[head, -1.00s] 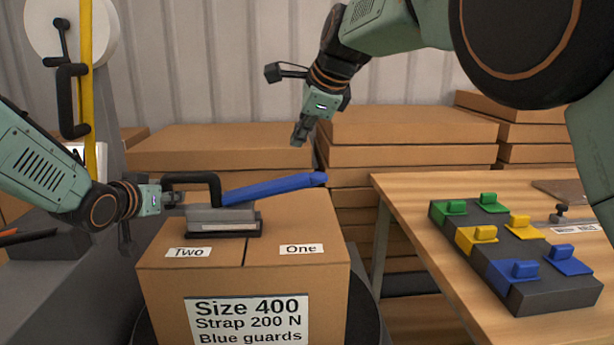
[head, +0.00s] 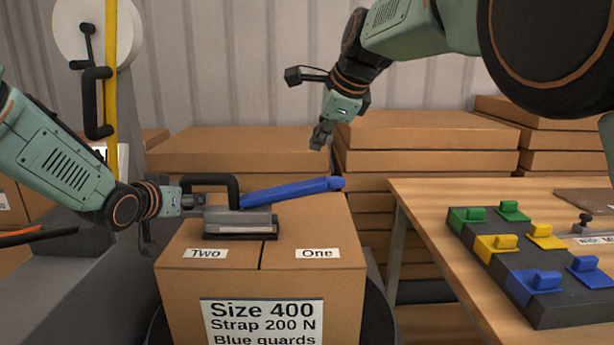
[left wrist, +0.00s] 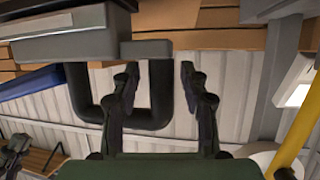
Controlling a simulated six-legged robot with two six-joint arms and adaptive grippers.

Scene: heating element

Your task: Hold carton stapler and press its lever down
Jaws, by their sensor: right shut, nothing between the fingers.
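The carton stapler (head: 240,220) sits on top of the carton, over its middle seam. It has a grey body, a black loop handle and a blue lever (head: 295,191) that slants up to the right. My left gripper (head: 197,201) is at the stapler's left end, beside the handle. In the left wrist view its fingers (left wrist: 159,75) are apart, with one leg of the black handle (left wrist: 160,100) between them and gaps visible on both sides. My right gripper (head: 320,138) is shut and empty, in the air above the lever's raised end and apart from it.
The carton (head: 190,285) carries labels "Two", "One" and "Size 400, Strap 200 N, Blue guards". Flat cartons (head: 430,135) are stacked behind. A wooden table (head: 425,200) at the right holds a dark block (head: 560,312) with green, yellow and blue guards. Air above the lever is free.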

